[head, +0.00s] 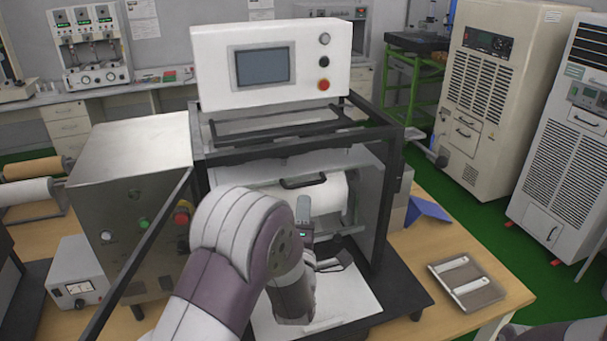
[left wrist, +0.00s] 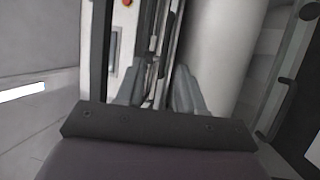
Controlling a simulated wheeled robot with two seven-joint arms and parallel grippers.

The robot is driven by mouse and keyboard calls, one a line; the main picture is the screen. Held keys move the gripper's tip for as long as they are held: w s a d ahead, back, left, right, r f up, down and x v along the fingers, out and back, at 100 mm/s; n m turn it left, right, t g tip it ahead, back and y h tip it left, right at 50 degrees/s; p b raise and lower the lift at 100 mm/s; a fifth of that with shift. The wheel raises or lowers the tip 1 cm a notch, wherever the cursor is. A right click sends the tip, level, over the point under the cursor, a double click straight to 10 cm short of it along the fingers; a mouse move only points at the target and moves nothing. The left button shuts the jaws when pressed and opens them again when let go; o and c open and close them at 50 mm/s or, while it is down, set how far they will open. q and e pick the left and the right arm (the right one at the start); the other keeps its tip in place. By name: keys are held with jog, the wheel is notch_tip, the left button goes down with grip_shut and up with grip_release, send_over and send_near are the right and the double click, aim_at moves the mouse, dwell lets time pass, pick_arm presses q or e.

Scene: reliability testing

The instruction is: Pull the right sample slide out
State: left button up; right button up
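A test machine (head: 372,230) with a dark open frame stands on the table. A white roller (head: 335,192) lies inside it, with a dark handle (head: 303,181) above. A white plate (head: 345,298) lies at its base. I cannot tell which part is the right sample slide; my arm covers part of the machine. My left arm reaches into the machine's front, its fingers mostly hidden there. In the left wrist view my left gripper (left wrist: 158,78) has two grey fingers apart, with pale upright parts behind the gap and the roller (left wrist: 215,60) at right. My right gripper is out of view.
A grey tray (head: 488,293) with two white strips lies on the table at right, near a blue wedge (head: 427,211). A metal box (head: 130,170) with buttons stands left of the machine. The machine's dark frame bars surround my left arm closely.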

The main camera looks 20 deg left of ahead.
aim_at(304, 185)
pick_arm(q)
jog(key=p+x, duration=0.2)
jog(key=x, duration=0.3)
jog(key=p+x, duration=0.2)
jog(key=x, duration=0.4)
jog(key=shift+a+f, duration=0.2)
jog(key=shift+w+a+f, duration=0.2)
jog(key=shift+w+f, duration=0.05)
jog(key=shift+w, duration=0.1)
jog(key=shift+r, duration=0.1)
grip_shut()
